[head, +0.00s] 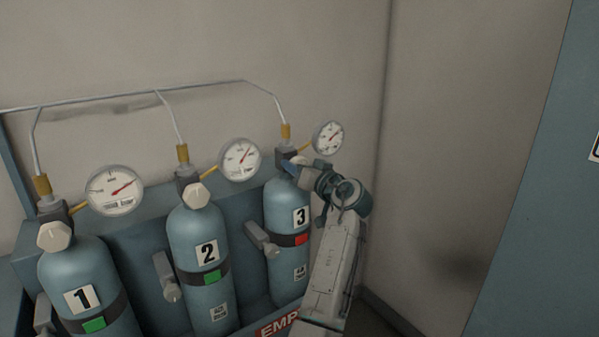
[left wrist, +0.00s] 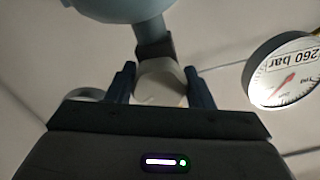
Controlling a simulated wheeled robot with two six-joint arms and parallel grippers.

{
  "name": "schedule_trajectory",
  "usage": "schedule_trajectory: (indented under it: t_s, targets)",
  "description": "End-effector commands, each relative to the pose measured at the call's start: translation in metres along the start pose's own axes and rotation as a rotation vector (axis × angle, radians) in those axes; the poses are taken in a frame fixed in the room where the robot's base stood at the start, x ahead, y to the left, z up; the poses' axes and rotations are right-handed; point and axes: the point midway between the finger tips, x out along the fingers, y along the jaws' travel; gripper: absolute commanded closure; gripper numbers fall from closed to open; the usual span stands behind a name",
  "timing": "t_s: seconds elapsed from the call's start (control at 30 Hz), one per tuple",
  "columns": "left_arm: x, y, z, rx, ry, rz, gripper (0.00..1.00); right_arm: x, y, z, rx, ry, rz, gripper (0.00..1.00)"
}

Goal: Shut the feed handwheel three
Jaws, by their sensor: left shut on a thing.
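Cylinder three (head: 287,205) is blue with a "3" label and a red tag on its dark band. Its pale feed handwheel (head: 299,160) sits at the valve on top, mostly hidden behind my left gripper (head: 291,169). In the left wrist view the pale faceted handwheel (left wrist: 160,78) sits between the two dark fingers of my left gripper (left wrist: 160,88). The gripper is shut on it. The handwheel's turned position cannot be read. My right gripper is not in view.
Gauge three (head: 328,138) stands close to my gripper. Cylinders one (head: 65,270) and two (head: 196,235) carry green tags, pale handwheels and gauges. A thin pipe (head: 200,87) runs above. The wall is behind, and a blue panel (head: 535,220) stands at the right.

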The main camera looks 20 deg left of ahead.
Motion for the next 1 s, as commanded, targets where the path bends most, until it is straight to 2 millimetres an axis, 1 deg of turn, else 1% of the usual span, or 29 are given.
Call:
schedule_trajectory:
  t_s: [0.27,0.67,0.7,0.77,0.8,1.0]
  targets:
    - [0.0004,-0.0009,-0.0005,0.067,0.001,-0.002,0.75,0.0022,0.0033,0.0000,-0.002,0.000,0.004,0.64]
    - [0.0005,-0.0011,-0.0008,0.073,0.001,-0.002,0.75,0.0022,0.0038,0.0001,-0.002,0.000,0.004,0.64]
    - [0.0005,-0.0011,-0.0008,0.073,0.001,-0.002,0.47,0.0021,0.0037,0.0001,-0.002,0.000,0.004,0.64]
    - [0.0004,-0.0010,-0.0008,0.072,0.001,-0.002,0.35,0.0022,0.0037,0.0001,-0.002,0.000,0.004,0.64]
    - [0.0004,-0.0009,-0.0007,0.072,0.001,-0.002,0.31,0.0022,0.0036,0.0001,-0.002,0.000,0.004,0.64]
    - [0.0002,-0.0006,-0.0004,0.072,0.000,-0.001,0.31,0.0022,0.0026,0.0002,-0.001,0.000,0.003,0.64]
